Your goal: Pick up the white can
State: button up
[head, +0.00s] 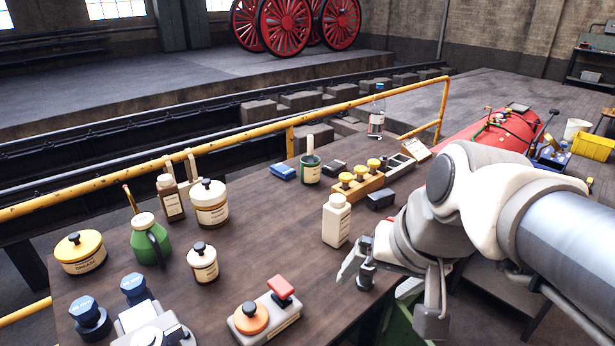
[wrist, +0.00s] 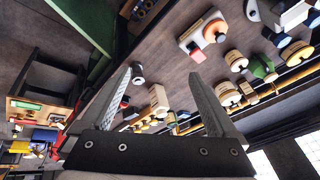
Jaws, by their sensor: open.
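The white can (head: 337,221), a squared bottle with a cap and a pale label, stands upright on the dark wooden bench (head: 296,221). My gripper (head: 388,297) is open and empty, in front and to the right of the can, near the bench's right edge. In the wrist view the white can (wrist: 158,101) shows between my spread fingers (wrist: 162,76), beyond them and not touching as far as I can tell. A small dark metal piece (head: 366,276) stands beside my left finger, partly overlapped in the head view.
A wooden block with yellow-topped pieces (head: 357,185) and a dark box (head: 380,199) lie behind the can. A red-and-orange device (head: 265,318), cream jar (head: 203,262) and green can (head: 150,243) stand left. A yellow rail (head: 240,141) runs behind. Bench between jar and can is clear.

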jog(key=w+a+f+m+y+b, duration=0.1)
jog(key=w+f+m+y+b, duration=0.15)
jog(key=w+m, duration=0.5)
jog(key=m+t+y+b, duration=0.3)
jog(key=m+t+y, duration=0.2)
jog(key=m, duration=1.2)
send_near(328, 208)
jog(key=s+d, duration=0.1)
jog(key=d, duration=0.4)
jog(key=b+x, duration=0.2)
jog(key=x, duration=1.4)
jog(key=shift+w+a+f, duration=0.2)
jog(key=shift+w+a, duration=0.05)
jog(key=shift+r, duration=0.1)
grip_shut()
